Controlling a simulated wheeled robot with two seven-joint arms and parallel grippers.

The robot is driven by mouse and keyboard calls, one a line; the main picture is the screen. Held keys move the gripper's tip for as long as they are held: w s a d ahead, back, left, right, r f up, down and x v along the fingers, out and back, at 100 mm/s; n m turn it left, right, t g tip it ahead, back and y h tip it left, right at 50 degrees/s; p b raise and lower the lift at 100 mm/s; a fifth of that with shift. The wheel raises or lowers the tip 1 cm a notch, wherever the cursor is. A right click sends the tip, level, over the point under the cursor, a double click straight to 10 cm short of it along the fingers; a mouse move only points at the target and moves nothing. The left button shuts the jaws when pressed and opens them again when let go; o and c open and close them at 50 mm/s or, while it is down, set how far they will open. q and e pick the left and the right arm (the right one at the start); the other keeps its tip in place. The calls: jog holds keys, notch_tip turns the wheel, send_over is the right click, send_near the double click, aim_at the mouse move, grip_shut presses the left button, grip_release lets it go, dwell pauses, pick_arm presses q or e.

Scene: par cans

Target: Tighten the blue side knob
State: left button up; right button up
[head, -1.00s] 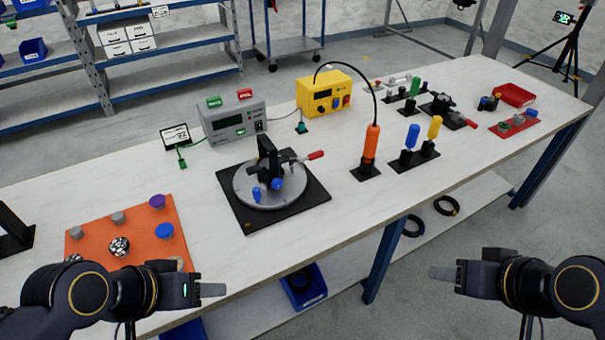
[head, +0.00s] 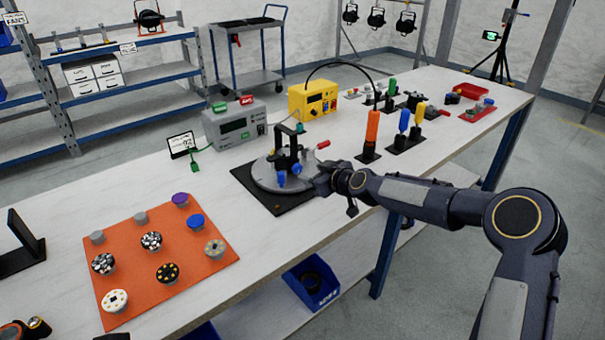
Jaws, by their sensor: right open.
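A fixture with a black upright (head: 284,150) stands on a round grey plate (head: 262,180) on a black square base (head: 277,207). Two small blue knobs show low on it, one in front (head: 281,179) and one just right of it (head: 297,169). I cannot tell which is the side knob. My right gripper (head: 318,184) is open at the plate's right edge, close beside the right blue knob. Its fingertips are small and partly hidden, so contact is unclear. Only a piece of my left arm shows at the bottom left corner; its fingers are outside the picture.
A red-tipped lever (head: 323,145) sticks out above my right gripper. An orange screwdriver (head: 372,132) and blue and yellow-handled tools stand to the right. An orange mat (head: 133,234) with several knobs lies at left. Grey (head: 232,128) and yellow (head: 313,99) boxes stand behind.

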aim_at(299, 170)
jog(key=x, duration=0.6)
jog(key=shift+a+f+p, duration=0.1)
jog(key=shift+a+p, duration=0.1)
jog(key=shift+p, duration=0.2)
jog(key=c, duration=1)
